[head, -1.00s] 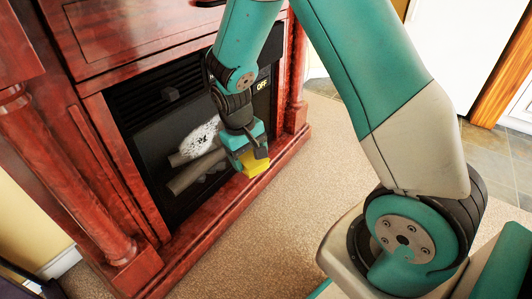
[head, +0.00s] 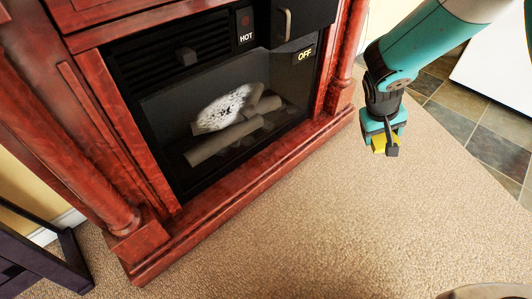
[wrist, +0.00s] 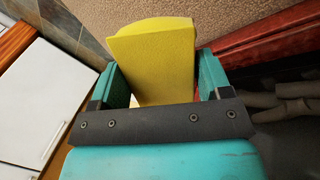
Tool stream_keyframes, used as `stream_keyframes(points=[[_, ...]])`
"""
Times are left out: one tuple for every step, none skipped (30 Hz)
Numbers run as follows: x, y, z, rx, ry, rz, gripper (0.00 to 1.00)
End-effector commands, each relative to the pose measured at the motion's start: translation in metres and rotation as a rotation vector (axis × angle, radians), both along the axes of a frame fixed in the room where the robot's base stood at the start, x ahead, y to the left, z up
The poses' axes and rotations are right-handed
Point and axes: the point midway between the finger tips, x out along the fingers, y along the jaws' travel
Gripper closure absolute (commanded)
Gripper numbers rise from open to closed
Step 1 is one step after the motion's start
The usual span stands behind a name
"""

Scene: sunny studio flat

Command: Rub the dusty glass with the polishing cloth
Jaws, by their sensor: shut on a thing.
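The dusty glass (head: 165,112) is the dark front pane of a fireplace, left of centre in the head view. A speckled white patch of dust (head: 224,108) shows on it. My gripper (head: 386,148) is to the right of the fireplace, above the carpet and clear of the glass. It is shut on a yellow polishing cloth (head: 379,144). In the wrist view the cloth (wrist: 155,62) stands out as a thick yellow pad between the two teal fingers (wrist: 160,82). My gripper hides the cloth's near end.
The red wooden fireplace surround (head: 255,180) frames the glass, with a ledge along its base. A black panel with a handle (head: 288,24) sits above it. Open carpet (head: 330,220) lies in front. A dark piece of furniture (head: 40,260) stands at lower left.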

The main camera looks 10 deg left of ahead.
Motion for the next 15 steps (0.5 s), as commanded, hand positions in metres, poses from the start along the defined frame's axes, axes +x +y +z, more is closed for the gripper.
stream_keyframes(points=[[0.016, 0.027, -0.023, -0.049, -0.074, 0.089, 0.48], [0.025, 0.041, -0.028, -0.079, -0.129, 0.142, 0.48], [0.036, 0.06, -0.034, -0.118, -0.207, 0.216, 0.48], [0.042, 0.076, -0.038, -0.143, -0.269, 0.276, 0.48], [0.048, 0.093, -0.041, -0.162, -0.335, 0.334, 0.48], [0.054, 0.115, -0.044, -0.186, -0.423, 0.415, 0.48], [0.056, 0.133, -0.047, -0.197, -0.49, 0.476, 0.48], [0.058, 0.15, -0.049, -0.202, -0.559, 0.536, 0.48], [0.058, 0.174, -0.051, -0.202, -0.648, 0.613, 0.48], [0.056, 0.192, -0.053, -0.197, -0.713, 0.67, 0.48], [0.054, 0.211, -0.054, -0.187, -0.778, 0.727, 0.48], [0.049, 0.235, -0.056, -0.168, -0.858, 0.797, 0.48], [0.044, 0.252, -0.057, -0.15, -0.915, 0.849, 0.48], [0.038, 0.269, -0.058, -0.126, -0.969, 0.896, 0.48], [0.029, 0.291, -0.06, -0.094, -1.035, 0.955, 0.48]])
